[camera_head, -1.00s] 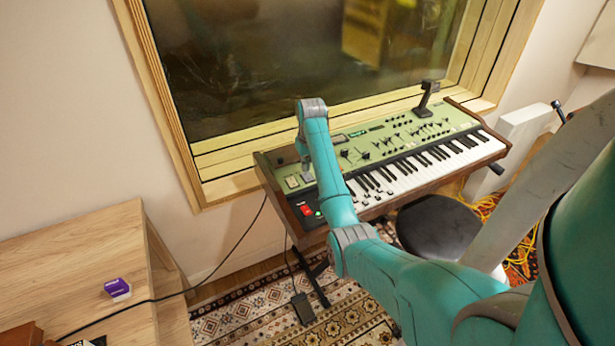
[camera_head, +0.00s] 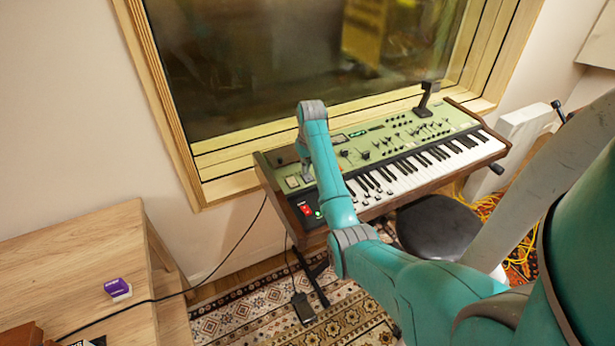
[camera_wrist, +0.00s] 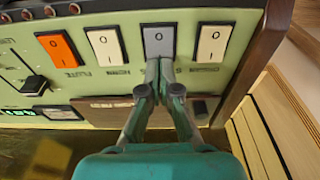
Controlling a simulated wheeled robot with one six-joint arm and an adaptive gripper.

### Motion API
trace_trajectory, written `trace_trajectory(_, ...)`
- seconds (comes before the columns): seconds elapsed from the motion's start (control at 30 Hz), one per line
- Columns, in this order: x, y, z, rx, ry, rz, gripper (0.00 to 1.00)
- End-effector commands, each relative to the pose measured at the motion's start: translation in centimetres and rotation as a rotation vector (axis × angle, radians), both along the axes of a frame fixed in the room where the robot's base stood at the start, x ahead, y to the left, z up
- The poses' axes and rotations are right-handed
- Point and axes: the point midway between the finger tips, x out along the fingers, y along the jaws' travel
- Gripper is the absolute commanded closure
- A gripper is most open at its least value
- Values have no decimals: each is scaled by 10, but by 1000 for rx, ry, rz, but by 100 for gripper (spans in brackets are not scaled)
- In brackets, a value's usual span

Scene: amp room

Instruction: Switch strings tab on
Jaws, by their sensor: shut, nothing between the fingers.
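A row of rocker tabs sits on the green panel of the synthesizer (camera_head: 400,140). In the wrist view, the labels are upside down. The grey tab (camera_wrist: 158,38) has a label starting with S, mostly hidden by my fingers. My gripper (camera_wrist: 160,66) is shut and empty, its fingertips at the near edge of this tab; I cannot tell whether they touch it. The orange tab (camera_wrist: 59,47) is labelled FLUTE, a white tab (camera_wrist: 106,46) HORN, and another white tab (camera_wrist: 212,42) ORGAN. In the head view, my gripper (camera_head: 307,178) is over the left end of the panel.
A wooden end cheek (camera_wrist: 262,50) borders the panel. A wooden-framed window (camera_head: 300,60) stands behind the synthesizer. A black stool (camera_head: 438,226) is in front. A wooden table (camera_head: 75,265) with a purple box (camera_head: 118,289) stands at left.

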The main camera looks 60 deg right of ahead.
Motion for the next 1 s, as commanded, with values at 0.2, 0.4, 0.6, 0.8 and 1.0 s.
trace_trajectory(0.2, 0, 0, -3, 0, 0, 0, 100)
trace_trajectory(0.4, 0, 0, -5, 0, 0, 0, 100)
trace_trajectory(0.6, 0, 0, -8, 0, 0, 0, 100)
trace_trajectory(0.8, 0, 0, -10, 0, 0, 0, 100)
trace_trajectory(1.0, 0, 0, -13, 0, 0, 0, 100)
